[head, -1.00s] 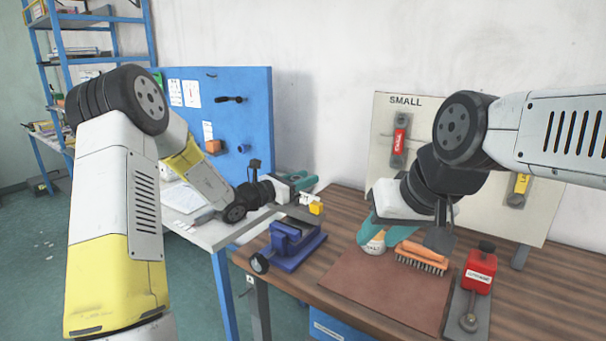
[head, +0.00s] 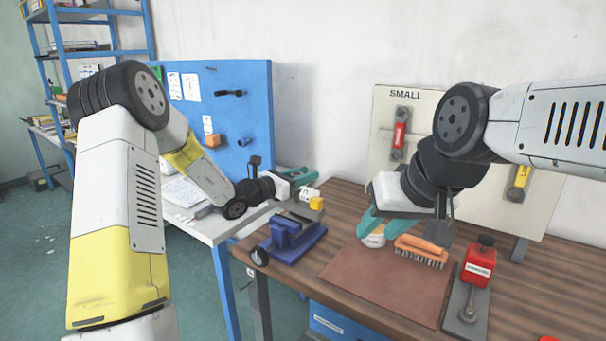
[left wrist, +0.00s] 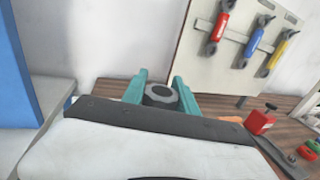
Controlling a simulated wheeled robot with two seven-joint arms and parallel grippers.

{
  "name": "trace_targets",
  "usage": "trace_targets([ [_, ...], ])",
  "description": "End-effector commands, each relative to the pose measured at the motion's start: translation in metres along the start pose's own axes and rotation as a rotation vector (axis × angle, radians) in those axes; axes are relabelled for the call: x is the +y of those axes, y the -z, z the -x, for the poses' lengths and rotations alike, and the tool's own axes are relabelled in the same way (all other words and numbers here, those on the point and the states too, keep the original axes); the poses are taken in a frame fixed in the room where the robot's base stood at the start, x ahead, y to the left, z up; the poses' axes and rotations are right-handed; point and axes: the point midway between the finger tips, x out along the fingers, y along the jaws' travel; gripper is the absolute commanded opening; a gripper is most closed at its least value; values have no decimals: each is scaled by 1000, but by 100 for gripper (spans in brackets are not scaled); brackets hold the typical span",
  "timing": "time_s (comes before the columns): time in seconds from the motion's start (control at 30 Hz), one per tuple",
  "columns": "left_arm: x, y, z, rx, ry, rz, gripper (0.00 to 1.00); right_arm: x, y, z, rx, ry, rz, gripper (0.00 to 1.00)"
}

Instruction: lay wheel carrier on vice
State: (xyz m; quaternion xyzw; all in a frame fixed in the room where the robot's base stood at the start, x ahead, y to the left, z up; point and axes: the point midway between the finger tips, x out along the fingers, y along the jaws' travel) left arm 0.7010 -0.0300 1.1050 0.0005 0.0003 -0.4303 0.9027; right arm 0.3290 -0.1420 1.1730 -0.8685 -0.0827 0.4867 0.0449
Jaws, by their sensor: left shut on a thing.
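The vice (head: 291,247) is blue and stands near the left end of the brown bench, with a dark round knob at its front. My left gripper (head: 305,176) is behind the vice, its teal fingers partly hidden by its own white body. In the left wrist view, the left fingers (left wrist: 160,93) stand on both sides of a grey, ring-like part (left wrist: 161,94), which I take to be the wheel carrier. The carrier cannot be made out clearly in the head view. My right gripper (head: 388,229) has teal fingers above a white rounded object; its opening is unclear.
A white and yellow item (head: 316,203) sits by a grey plate behind the vice. An orange brush (head: 421,251) and a brown mat (head: 385,285) lie right of the vice. A red tool block (head: 480,265) is farther right. A blue pegboard (head: 230,115) stands behind the left arm.

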Motion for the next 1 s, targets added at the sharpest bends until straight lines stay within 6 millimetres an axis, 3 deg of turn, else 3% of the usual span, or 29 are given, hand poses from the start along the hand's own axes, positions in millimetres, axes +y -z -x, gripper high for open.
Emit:
trace_targets([
  [1.0, 0, 22, 0, -4, 0, -1, 0, 0, 0, 0, 0, 0, 0, 36],
])
